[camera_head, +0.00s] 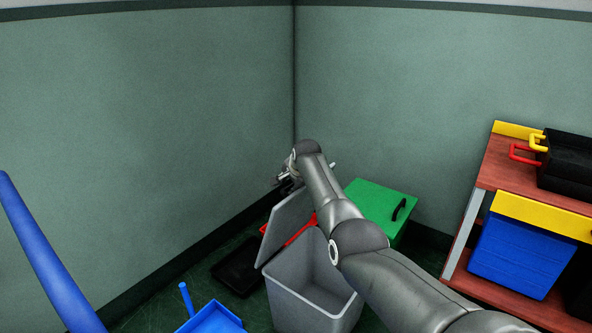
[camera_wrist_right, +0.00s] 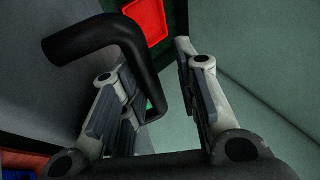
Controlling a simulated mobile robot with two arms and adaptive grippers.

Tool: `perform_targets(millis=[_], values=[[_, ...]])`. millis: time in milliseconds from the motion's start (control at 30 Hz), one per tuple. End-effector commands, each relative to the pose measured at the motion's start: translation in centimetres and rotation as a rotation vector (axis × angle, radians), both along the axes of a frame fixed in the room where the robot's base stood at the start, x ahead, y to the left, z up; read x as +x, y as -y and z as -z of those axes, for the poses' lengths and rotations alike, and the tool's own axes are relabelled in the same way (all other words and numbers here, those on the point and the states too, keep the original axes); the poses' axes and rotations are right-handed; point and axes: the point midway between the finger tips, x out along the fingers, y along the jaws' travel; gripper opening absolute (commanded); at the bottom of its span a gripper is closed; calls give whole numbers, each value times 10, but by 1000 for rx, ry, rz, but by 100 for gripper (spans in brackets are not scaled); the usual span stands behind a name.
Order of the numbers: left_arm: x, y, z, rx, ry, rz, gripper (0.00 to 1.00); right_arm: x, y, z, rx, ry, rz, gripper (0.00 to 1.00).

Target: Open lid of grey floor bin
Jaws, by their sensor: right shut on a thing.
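The grey floor bin (camera_head: 310,300) stands at the bottom centre of the head view, its inside visible from above. Its grey lid (camera_head: 285,226) is swung up and stands steeply tilted at the bin's left rear side. My right arm reaches over the bin, and my right gripper (camera_head: 287,178) is at the lid's top edge, partly hidden by the wrist. In the right wrist view, a bent black handle (camera_wrist_right: 85,38) on the grey lid (camera_wrist_right: 55,90) runs between the fingers of the right gripper (camera_wrist_right: 150,85), which is shut on it. My left gripper is not in view.
A green-lidded bin (camera_head: 373,203) stands behind. A red object (camera_head: 301,230) and a black tray (camera_head: 238,272) lie beside the lid. A blue dustpan (camera_head: 211,319) is at front left. A wooden shelf (camera_head: 488,165) with a blue box (camera_head: 520,257) stands right.

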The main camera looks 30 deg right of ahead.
Motion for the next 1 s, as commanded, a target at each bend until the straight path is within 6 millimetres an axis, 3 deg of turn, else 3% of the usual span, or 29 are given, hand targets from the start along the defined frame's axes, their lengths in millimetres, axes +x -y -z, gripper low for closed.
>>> perform_targets(millis=[467,1000], values=[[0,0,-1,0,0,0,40,-19,-11,-37,3,20,-8,23],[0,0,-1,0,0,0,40,-58,-18,-82,-1,17,-6,23]])
